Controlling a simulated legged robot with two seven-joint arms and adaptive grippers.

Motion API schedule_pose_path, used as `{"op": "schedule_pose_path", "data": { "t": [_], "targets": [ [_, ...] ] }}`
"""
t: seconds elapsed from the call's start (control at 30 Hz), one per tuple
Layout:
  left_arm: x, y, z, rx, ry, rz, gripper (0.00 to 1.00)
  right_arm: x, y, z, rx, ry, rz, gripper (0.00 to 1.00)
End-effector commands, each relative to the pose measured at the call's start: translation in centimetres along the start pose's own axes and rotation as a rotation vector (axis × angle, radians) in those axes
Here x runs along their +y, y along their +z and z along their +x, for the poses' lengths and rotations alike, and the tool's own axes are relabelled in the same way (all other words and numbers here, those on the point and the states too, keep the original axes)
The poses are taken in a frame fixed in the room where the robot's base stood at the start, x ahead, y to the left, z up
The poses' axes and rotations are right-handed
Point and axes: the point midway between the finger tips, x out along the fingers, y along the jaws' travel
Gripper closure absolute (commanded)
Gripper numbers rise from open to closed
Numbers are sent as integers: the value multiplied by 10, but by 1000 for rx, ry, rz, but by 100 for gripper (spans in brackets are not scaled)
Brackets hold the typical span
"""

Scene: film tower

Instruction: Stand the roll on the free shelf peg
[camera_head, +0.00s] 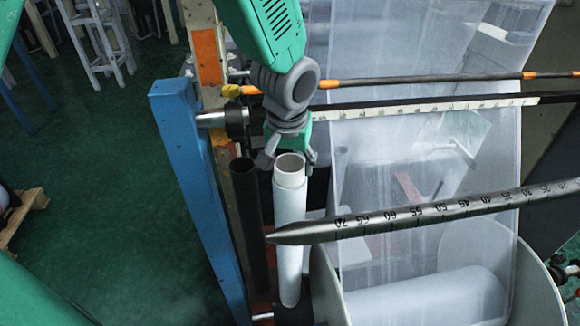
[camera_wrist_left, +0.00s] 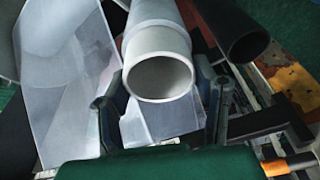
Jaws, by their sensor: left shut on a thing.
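The white roll (camera_head: 289,220) is upright in the head view, its open hollow top end facing up. My left gripper (camera_head: 287,158) has its fingers on either side of the roll's top and is shut on it. In the left wrist view the white roll (camera_wrist_left: 158,45) lies between the two fingers of my left gripper (camera_wrist_left: 165,105), with its open end towards the camera. A black tube (camera_head: 245,220) stands upright just left of the roll. The roll's lower end is near a dark surface; I cannot tell whether it rests there. No free peg is clearly visible. My right gripper is not in view.
A blue post (camera_head: 195,190) stands left of the tubes. A pointed metal bar with numbers (camera_head: 430,213) reaches across from the right, its tip close to the roll. Clear film sheet (camera_head: 420,130) hangs behind. Open green floor (camera_head: 80,180) lies at left.

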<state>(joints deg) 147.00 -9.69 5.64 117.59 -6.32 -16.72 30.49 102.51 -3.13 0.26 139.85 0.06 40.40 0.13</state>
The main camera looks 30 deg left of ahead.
Motion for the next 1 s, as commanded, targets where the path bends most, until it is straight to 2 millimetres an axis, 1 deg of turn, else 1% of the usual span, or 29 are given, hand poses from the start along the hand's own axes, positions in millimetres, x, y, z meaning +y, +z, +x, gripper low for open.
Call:
{"op": "schedule_pose_path", "data": {
  "t": [0.03,0.2,1.0],
  "targets": [
    [0,-5,0,5,3,-2,98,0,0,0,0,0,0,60],
    [-4,-15,3,5,3,-2,98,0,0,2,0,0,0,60],
    [-11,-60,15,6,3,-2,98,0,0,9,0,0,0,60]
  ]
}}
